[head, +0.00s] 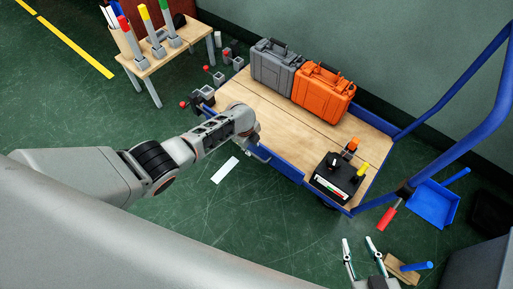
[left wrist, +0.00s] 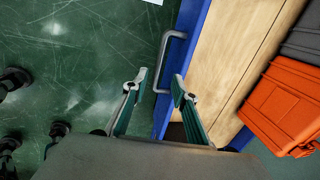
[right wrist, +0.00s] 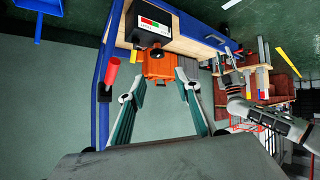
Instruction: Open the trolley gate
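The trolley (head: 290,112) has a wooden deck and a blue frame. Its near long side is a blue panel (head: 285,165), also in the left wrist view (left wrist: 196,42), with a grey U-shaped handle (left wrist: 167,55). I take this panel as the gate, and it stands along the deck edge. My left gripper (left wrist: 154,88) is open, its fingertips on either side of the handle's lower end; I cannot tell whether they touch it. In the head view, my left wrist mostly hides that gripper. My right gripper (head: 358,243) is open and empty, in front of the trolley's right end; it also shows in the right wrist view (right wrist: 152,86).
A grey case (head: 275,66) and an orange case (head: 322,90) stand at the deck's back. A black box with a gauge (head: 338,180) sits at the right end. A blue push bar (head: 485,125) rises at right. A small table (head: 160,55) stands at upper left.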

